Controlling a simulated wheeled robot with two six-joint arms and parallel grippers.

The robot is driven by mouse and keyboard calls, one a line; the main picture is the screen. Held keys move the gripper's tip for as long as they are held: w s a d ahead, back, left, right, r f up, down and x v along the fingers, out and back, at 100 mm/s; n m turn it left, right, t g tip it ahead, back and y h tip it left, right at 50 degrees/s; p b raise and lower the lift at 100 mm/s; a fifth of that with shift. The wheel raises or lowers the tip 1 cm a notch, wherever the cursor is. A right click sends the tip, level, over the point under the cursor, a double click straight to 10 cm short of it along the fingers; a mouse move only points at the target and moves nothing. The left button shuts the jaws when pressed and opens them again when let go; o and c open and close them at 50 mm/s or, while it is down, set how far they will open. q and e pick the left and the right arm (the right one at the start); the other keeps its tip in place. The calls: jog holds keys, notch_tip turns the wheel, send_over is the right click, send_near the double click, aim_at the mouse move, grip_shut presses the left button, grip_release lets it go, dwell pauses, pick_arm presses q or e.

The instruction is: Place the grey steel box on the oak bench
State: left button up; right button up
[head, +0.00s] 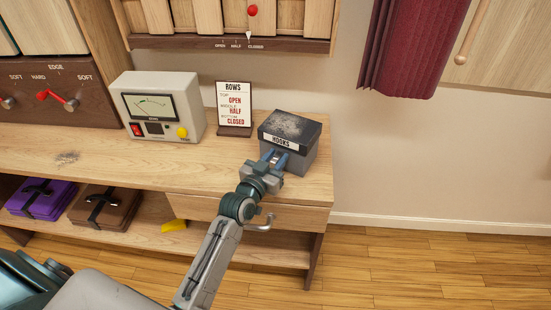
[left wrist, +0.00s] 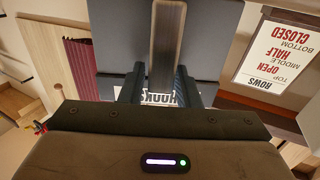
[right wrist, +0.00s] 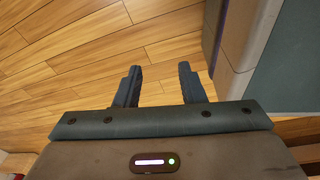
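The grey steel box (head: 292,127) has a scuffed dark lid and a label reading HOOKS. It sits upright on the right end of the oak bench (head: 225,176). My left gripper (head: 273,157) is at the box's front, with its fingertips by the label. In the left wrist view the box (left wrist: 112,40) fills the space ahead of the fingers, with a metallic strip (left wrist: 167,45) between them. The fingers are apart; I cannot tell whether they touch the box. My right gripper (right wrist: 158,85) is open and empty above the wooden floor.
A sign headed ROWS (head: 234,105) stands just left of the box. A meter unit (head: 159,105) is further left. Purple (head: 42,199) and brown (head: 103,207) bundles lie on the lower shelf. A maroon curtain (head: 412,45) hangs at upper right. Floor right of the bench is clear.

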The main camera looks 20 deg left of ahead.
pick_arm(q)
jog(key=shift+o, duration=0.9)
jog(key=shift+r, duration=0.15)
jog(key=s, duration=0.2)
jog(key=shift+s+a+f, duration=0.15)
jog(key=shift+s+f, duration=0.05)
jog(key=shift+s, duration=0.1)
jog(key=s+a, duration=0.1)
jog(key=s, duration=0.8)
jog(key=shift+s+r+b, duration=0.15)
jog(key=shift+s+b, duration=0.05)
jog(key=shift+b, duration=0.2)
pick_arm(e)
jog(key=shift+w+a+r, duration=0.1)
jog(key=shift+w+r, duration=0.5)
jog(key=shift+w, duration=0.15)
